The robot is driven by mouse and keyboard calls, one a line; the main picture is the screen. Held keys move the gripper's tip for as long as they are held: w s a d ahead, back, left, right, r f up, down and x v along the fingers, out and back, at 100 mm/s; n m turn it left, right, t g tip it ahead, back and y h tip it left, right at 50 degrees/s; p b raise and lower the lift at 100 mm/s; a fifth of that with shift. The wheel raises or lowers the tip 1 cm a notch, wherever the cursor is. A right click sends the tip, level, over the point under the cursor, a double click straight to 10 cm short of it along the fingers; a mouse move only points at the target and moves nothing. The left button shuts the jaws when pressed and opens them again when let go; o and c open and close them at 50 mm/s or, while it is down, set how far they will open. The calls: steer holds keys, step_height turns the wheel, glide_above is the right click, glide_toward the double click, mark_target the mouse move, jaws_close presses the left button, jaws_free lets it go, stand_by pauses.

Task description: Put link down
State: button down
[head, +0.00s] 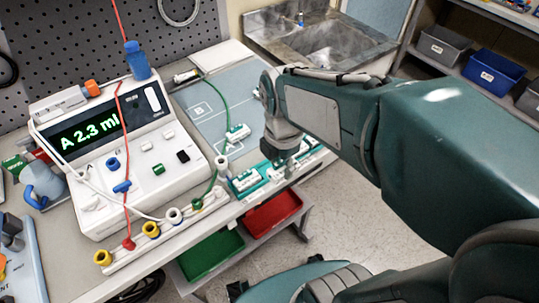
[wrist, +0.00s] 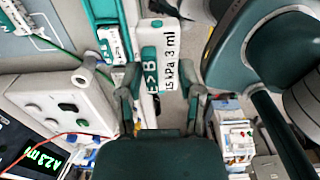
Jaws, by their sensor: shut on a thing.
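My gripper (wrist: 162,105) is shut on a white link (wrist: 170,48) with black print reading about "15 kPa 3 ml" and a green label with a "B". The link lies between the two fingers in the wrist view. In the head view my gripper (head: 283,160) is low at the bench's front edge, by a teal tray (head: 243,187) that bears white pieces. The gripper and arm hide most of the link there. I cannot tell whether the link touches the tray.
A white pump (head: 150,150) with a green display reading "A 2.3 ml" stands to the left. Red, green and white tubes run around it. A grey mat (head: 200,98) marked "B" lies behind the tray. Red (head: 272,213) and green (head: 212,255) bins sit below the bench edge.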

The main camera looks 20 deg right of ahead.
steer(key=w+f, duration=0.2)
steer(key=w, duration=0.1)
steer(key=w+f, duration=0.3)
steer(key=w+d+f, duration=0.1)
steer(key=w+f, duration=0.1)
steer(key=w, duration=0.1)
steer(key=shift+f, duration=0.35)
steer(key=shift+w+f, duration=0.1)
steer(key=shift+f, duration=1.5)
steer(key=shift+c, duration=1.3)
jaws_free()
steer(key=shift+f, duration=0.1)
